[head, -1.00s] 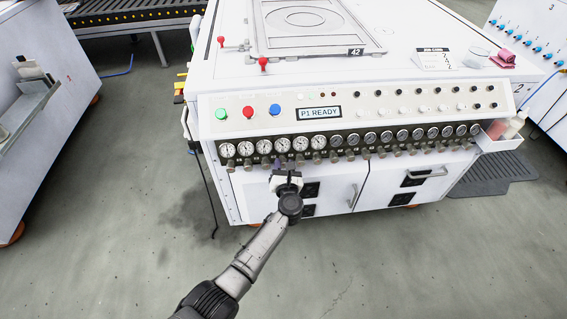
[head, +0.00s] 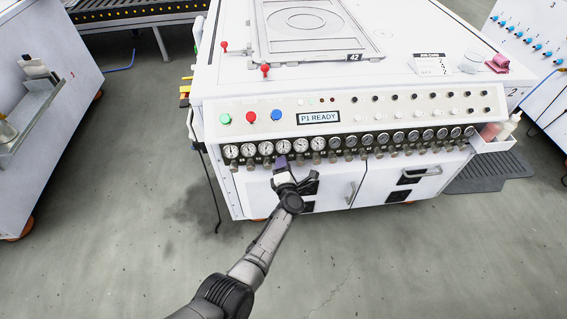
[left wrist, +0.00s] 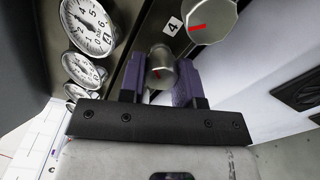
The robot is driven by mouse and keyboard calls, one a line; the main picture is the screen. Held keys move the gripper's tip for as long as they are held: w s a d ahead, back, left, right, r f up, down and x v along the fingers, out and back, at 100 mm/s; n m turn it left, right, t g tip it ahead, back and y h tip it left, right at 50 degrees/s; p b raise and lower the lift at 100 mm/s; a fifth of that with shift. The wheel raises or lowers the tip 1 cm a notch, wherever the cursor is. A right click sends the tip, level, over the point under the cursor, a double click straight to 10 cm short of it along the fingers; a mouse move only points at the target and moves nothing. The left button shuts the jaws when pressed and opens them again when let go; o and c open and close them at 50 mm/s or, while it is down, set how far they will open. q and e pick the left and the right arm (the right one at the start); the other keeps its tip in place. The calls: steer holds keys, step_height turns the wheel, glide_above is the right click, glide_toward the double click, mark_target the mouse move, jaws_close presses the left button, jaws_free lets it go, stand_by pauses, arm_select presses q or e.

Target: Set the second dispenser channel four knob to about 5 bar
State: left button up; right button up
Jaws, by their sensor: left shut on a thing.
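My left gripper (head: 284,165) is at the row of knobs under the gauges on the front of the white machine. In the left wrist view its purple fingers (left wrist: 160,82) are shut on a metal knob (left wrist: 160,60) with a red mark, one finger on each side. A "4" label (left wrist: 172,26) sits between this knob and a larger-looking knob (left wrist: 210,18) at the upper right; which one it names I cannot tell. A round white bar gauge (left wrist: 90,25) shows at upper left; its reading is not clear. My right gripper is not in view.
The row of gauges (head: 266,149) runs across the machine's front, with small knobs close below it. Cabinet doors with a handle (head: 350,192) are beneath. A tray with bottles (head: 492,140) hangs at the right end. Grey floor in front is clear.

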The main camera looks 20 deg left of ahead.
arm_select(q)
steer(key=m+p, duration=0.2)
steer(key=m, duration=0.4)
steer(key=shift+r, duration=0.15)
steer(key=m, duration=0.3)
steer(key=shift+m+p, duration=0.3)
steer(key=shift+p, duration=0.1)
steer(key=shift+m, duration=1.1)
steer(key=o, duration=0.6)
steer(key=shift+o, duration=0.2)
steer(key=shift+p, duration=0.3)
